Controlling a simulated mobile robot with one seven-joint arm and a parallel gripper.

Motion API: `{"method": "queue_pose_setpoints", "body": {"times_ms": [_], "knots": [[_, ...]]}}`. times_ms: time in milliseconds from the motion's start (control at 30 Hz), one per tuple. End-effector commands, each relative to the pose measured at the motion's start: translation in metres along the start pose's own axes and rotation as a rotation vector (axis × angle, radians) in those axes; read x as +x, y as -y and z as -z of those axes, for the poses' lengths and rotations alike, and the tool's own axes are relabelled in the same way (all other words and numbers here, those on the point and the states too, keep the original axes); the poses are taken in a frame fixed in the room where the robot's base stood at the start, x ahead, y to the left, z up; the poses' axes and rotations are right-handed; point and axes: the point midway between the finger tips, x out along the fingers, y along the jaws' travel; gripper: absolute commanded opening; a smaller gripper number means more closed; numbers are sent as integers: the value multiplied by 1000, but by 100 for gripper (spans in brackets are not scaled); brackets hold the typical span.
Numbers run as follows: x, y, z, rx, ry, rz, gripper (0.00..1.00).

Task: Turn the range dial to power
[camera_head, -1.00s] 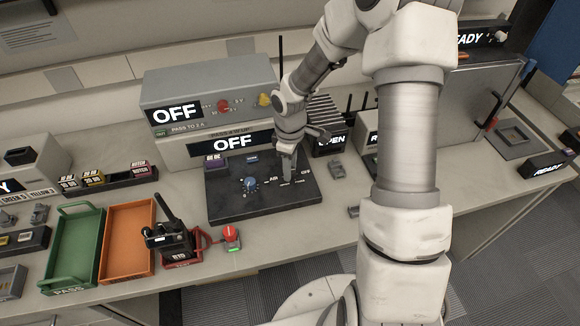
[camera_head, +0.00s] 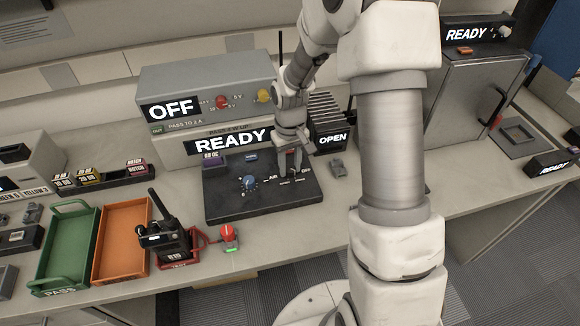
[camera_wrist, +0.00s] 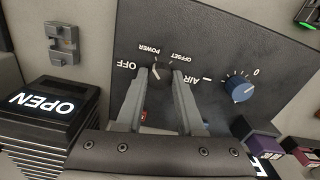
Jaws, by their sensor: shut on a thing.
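The range dial (camera_wrist: 157,71) is a small dark knob on the black panel (camera_head: 225,204), with OFF, POWER, OFFSET and AIR labels around it. My gripper (camera_wrist: 158,71) is shut on this dial, one finger on each side, and the fingers partly hide it. In the head view my gripper (camera_head: 296,170) points down onto the right part of the panel. I cannot tell exactly which label the dial's pointer faces. The display (camera_head: 232,141) behind the panel reads READY.
A blue knob (camera_head: 248,182) sits on the same panel, left of my gripper. A black finned box (camera_head: 331,138) reading OPEN stands right behind the panel.

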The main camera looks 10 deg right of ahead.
Motion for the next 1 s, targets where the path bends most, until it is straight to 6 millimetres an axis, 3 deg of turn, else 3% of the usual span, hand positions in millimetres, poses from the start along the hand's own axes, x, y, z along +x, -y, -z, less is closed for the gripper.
{"method": "queue_pose_setpoints", "body": {"times_ms": [400, 967, 1000], "knots": [[-1, 0, 1, 201, -2, 0, 0], [-1, 0, 1, 232, -2, 0, 0], [-1, 0, 1, 232, -2, 0, 38]]}}
